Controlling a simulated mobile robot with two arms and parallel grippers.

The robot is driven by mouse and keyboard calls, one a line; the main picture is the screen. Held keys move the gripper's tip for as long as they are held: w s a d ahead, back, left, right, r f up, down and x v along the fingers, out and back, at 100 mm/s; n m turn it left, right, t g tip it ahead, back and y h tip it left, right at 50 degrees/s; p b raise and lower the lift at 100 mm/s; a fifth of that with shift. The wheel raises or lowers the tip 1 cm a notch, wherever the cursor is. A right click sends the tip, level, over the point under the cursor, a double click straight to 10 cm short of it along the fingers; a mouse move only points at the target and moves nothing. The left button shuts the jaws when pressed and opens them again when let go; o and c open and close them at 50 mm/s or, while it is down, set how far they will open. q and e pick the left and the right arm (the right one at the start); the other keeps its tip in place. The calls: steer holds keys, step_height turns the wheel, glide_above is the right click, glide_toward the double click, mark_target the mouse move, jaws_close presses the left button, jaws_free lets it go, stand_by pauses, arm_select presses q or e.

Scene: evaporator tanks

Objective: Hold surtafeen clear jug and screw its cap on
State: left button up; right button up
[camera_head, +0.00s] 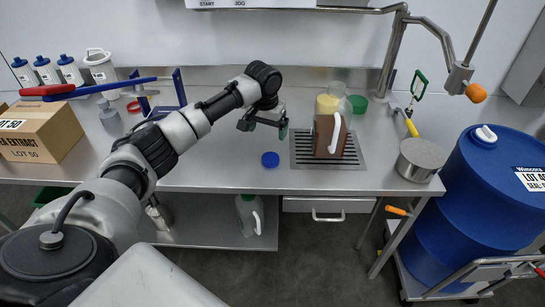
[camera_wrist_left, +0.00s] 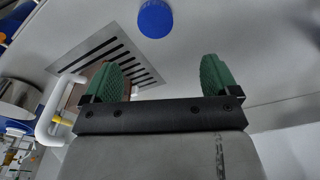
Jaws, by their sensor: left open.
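A brown-filled jug (camera_head: 325,142) with a white handle stands on the slotted drain grate; no name is readable on it, so I cannot tell whether it is the surtafeen jug. A round blue cap (camera_head: 270,159) lies on the counter left of the grate. It also shows in the left wrist view (camera_wrist_left: 155,18), beyond the fingertips. My left gripper (camera_head: 264,125) is open and empty, behind the cap and left of the jug in the head view. Its green fingers (camera_wrist_left: 160,78) are spread apart in the wrist view, where the jug is partly hidden. My right gripper is out of view.
A steel pot (camera_head: 420,160) and blue drum (camera_head: 490,190) stand right; a cardboard box (camera_head: 40,132) stands left. Counter left of the cap is clear.

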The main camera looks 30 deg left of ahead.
arm_select(q)
glide_above(270, 157)
steer(key=shift+a+f+b, duration=0.15)
steer(key=shift+f+b, duration=0.15)
steer(key=shift+f, duration=2.55)
steer(key=f, duration=0.5)
steer(key=shift+d+f, duration=0.15)
steer(key=shift+d, duration=0.1)
steer(key=c, duration=1)
